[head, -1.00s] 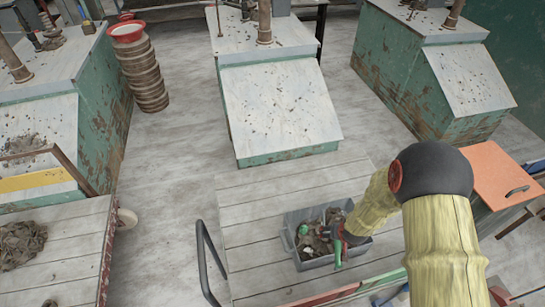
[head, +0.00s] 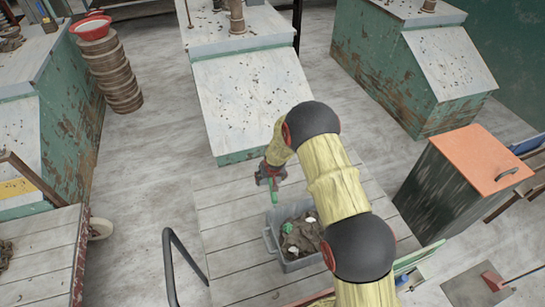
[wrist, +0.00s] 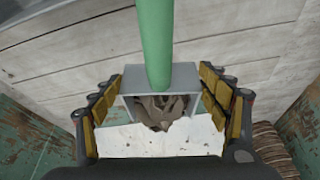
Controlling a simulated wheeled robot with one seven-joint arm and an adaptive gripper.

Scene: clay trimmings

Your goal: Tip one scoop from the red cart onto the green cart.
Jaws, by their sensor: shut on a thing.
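My gripper (head: 268,178) is above the far end of the middle plank cart (head: 235,255), shut on the scoop. The scoop's green handle (head: 275,193) points back toward me. In the wrist view the handle (wrist: 155,40) meets a grey scoop pan (wrist: 135,80) between the fingers, with brown clay (wrist: 160,108) showing inside it. A grey bin (head: 290,266) holding clay pieces stands on the middle cart, apart from the gripper. The left plank cart (head: 45,255) has a red edge. The middle cart's side colour is not clear.
A kiln-like green box with a white sloping lid (head: 250,95) stands just beyond the middle cart. A black box with an orange lid (head: 475,160) is at right. A stack of brown discs (head: 112,75) stands back left. Bare floor separates the carts.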

